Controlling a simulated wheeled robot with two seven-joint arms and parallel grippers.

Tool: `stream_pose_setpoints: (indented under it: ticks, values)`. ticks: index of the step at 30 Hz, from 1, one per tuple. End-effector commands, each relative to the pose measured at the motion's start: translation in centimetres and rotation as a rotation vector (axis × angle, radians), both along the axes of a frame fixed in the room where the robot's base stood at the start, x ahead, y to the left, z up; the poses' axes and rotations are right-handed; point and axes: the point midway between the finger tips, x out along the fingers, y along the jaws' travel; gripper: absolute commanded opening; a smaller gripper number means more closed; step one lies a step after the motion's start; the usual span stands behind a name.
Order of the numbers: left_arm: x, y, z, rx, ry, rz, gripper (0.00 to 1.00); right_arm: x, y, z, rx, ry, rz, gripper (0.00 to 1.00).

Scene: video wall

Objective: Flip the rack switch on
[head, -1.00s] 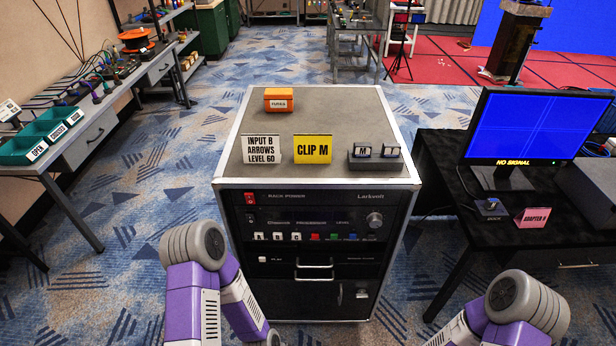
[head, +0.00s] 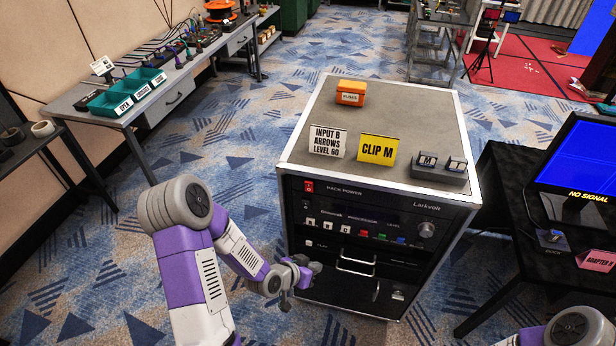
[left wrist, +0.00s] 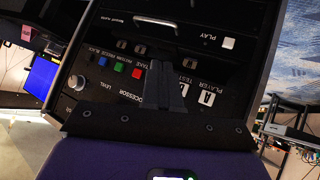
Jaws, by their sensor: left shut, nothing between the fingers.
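The red rack switch (head: 309,187) is at the upper left of the rack's front panel, beside the words RACK POWER. It is too small to tell which way it is set. The grey-topped equipment rack (head: 440,110) stands ahead of me. My left gripper (head: 312,271) is shut and empty, low at the rack's left front, below and apart from the switch. In the left wrist view its dark fingers (left wrist: 160,88) point at the panel, which appears upside down. The switch does not show there. My right gripper is out of view.
On the rack top are an orange fuse box (head: 350,93), a white card (head: 327,142), a yellow CLIP M card (head: 377,150) and a small dark block with two keys (head: 440,168). A black desk with a monitor (head: 585,175) stands at right. The carpet at left is open.

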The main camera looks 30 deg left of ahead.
Motion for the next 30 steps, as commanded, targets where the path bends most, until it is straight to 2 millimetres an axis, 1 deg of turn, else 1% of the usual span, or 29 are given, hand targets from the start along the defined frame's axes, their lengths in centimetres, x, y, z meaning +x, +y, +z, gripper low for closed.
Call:
stream_pose_setpoints:
  ticks: [1, 3, 6, 9, 13, 23, 26, 30]
  values:
    - [0.8, 2.1, 3.2, 0.049, -0.095, -0.001, 0.0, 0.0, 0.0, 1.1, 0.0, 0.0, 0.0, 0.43]
    - [1.5, 4.0, 6.3, 0.115, -0.207, -0.02, 0.0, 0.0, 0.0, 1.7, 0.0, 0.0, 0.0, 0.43]
    - [1.9, 6.0, 9.8, 0.198, -0.33, -0.047, 0.0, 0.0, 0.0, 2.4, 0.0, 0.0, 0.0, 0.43]
    - [2.0, 7.0, 12.1, 0.255, -0.408, -0.067, 0.0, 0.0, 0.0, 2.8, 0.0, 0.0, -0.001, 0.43]
    - [1.9, 7.5, 13.3, 0.287, -0.451, -0.081, 0.0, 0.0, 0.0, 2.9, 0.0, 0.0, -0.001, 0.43]
    - [2.0, 7.5, 13.3, 0.288, -0.452, -0.082, 0.0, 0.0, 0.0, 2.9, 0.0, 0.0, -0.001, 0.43]
    - [2.3, 7.6, 13.4, 0.287, -0.452, -0.083, 0.0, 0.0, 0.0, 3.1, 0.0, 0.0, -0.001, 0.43]
    - [3.5, 7.9, 14.0, 0.288, -0.453, -0.084, 0.0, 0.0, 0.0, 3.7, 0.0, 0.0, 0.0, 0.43]
